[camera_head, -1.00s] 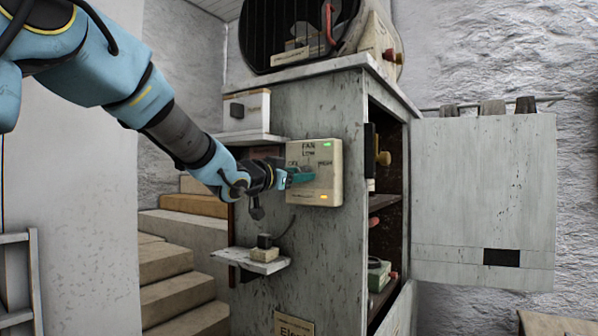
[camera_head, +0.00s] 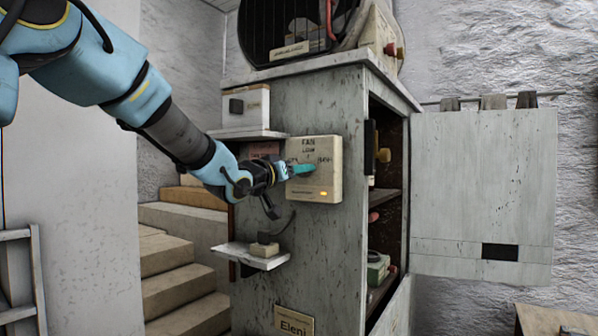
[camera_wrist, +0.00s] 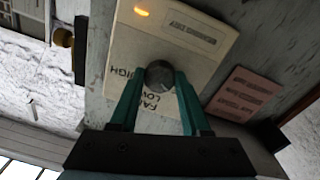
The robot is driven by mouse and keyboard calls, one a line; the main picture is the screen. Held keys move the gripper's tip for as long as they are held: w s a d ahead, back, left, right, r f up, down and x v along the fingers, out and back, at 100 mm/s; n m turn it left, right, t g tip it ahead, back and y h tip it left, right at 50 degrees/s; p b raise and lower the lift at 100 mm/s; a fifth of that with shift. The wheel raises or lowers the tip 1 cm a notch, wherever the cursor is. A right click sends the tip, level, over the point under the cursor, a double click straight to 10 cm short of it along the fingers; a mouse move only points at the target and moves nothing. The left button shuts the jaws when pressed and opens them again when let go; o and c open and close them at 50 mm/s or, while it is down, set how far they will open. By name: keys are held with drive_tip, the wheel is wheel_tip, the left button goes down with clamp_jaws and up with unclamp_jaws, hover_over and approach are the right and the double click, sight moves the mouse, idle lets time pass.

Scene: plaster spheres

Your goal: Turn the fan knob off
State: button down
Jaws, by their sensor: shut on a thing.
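The fan switch box (camera_head: 327,184) is a cream panel on the side of the grey cabinet. It has FAN, LOW and HIGH lettering, and an orange light (camera_head: 323,194) glows near its bottom. The light also shows in the wrist view (camera_wrist: 141,11). The round grey fan knob (camera_wrist: 159,75) shows in the wrist view; in the head view my fingers hide it. My gripper (camera_head: 302,170) reaches the panel from the left. In the wrist view its teal fingers (camera_wrist: 160,88) are shut on the knob from both sides. The knob's pointer direction cannot be made out.
The cabinet (camera_head: 300,240) carries a round black grille (camera_head: 295,25) on top. A small shelf (camera_head: 250,259) with a block juts out below my gripper, and another shelf (camera_head: 245,134) above it. The cabinet door (camera_head: 483,190) stands open at right. Stairs (camera_head: 175,260) rise behind at left.

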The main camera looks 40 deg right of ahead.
idle(0.3)
drive_tip(key=shift+c, duration=1.8)
unclamp_jaws()
drive_tip(key=shift+a, duration=0.1)
drive_tip(key=b+v, duration=0.3)
drive_tip(key=v, duration=0.7)
drive_tip(key=shift+a+b, duration=0.3)
drive_tip(key=shift+s, duration=0.1)
